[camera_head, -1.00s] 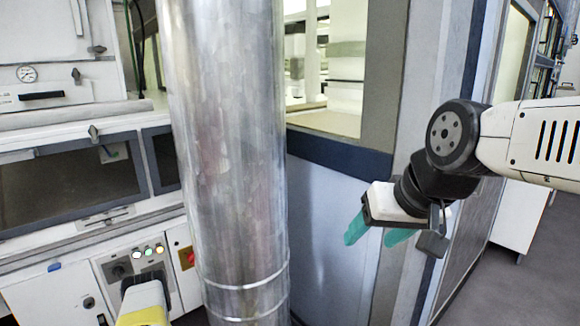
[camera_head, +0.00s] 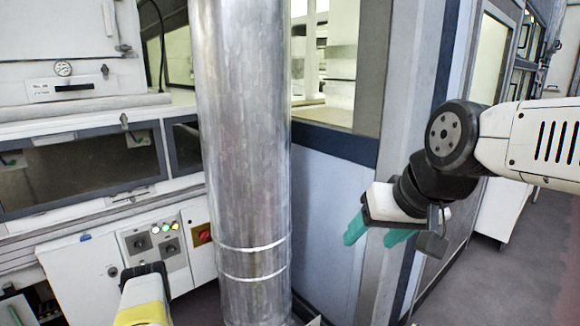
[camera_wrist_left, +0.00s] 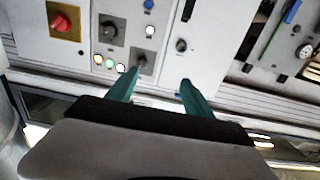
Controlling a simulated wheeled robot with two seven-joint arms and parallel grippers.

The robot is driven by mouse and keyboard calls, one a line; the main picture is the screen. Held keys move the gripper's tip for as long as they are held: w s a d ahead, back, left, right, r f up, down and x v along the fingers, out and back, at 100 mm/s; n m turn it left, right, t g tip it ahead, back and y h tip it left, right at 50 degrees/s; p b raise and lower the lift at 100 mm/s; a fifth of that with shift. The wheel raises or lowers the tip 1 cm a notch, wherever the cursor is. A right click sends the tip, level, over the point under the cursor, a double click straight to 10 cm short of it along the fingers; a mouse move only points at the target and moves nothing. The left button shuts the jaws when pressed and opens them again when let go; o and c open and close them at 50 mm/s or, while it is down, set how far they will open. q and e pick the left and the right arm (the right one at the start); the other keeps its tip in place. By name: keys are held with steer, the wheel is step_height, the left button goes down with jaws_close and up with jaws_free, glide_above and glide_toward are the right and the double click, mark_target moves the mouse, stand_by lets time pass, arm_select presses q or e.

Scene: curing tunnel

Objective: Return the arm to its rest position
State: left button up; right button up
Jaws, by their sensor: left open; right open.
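My right gripper (camera_head: 375,234) has teal fingers spread apart with nothing between them. It hangs at the end of my white and black right arm, in front of the blue-grey cabin wall. My left arm shows only as a white and yellow part (camera_head: 144,300) at the bottom left of the head view; its fingers are hidden there. In the left wrist view my left gripper (camera_wrist_left: 158,86) has its two teal fingers apart and empty. Beyond the fingers lies the control panel (camera_wrist_left: 118,50) with knobs and lit buttons; contact with it cannot be told.
A thick metal pipe (camera_head: 243,150) stands upright between my arms. At left is a white machine with a dark window (camera_head: 80,170), a gauge (camera_head: 63,68) and a red switch (camera_head: 203,234). A cabin wall (camera_head: 325,200) stands behind the pipe. Grey floor (camera_head: 480,275) is open at lower right.

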arm_select(q)
steer(key=w+d+r+g+h, duration=0.1)
steer(key=w+d+r+h, duration=0.1)
steer(key=w+r, duration=0.7)
steer(key=w+d+r+h, duration=0.2)
steer(key=w+r, duration=0.3)
steer(key=r, duration=0.8)
steer(key=s+d+r+m+g+h, duration=0.1)
steer(key=d+r+h, duration=0.1)
steer(key=d+r, duration=0.65)
steer(key=s+d+r+m+h, duration=0.15)
steer(key=d+r, duration=0.35)
steer(key=r, duration=0.7)
steer(key=s+d+r+m+g+h, duration=0.1)
steer(key=s+d+r+m+h, duration=0.15)
steer(key=s+d+r, duration=0.65)
steer(key=s+d+r+m+g+h, duration=0.15)
steer(key=s+d+r+h, duration=0.35)
steer(key=s, duration=0.6)
steer(key=s+d+m+g, duration=0.1)
steer(key=s+d, duration=0.2)
steer(key=s, duration=0.8)
steer(key=s+d+f+m+g+y, duration=0.1)
steer(key=s+d, duration=0.3)
steer(key=s, duration=0.7)
steer(key=shift+s+f+g, duration=0.25)
steer(key=shift+g, duration=0.3)
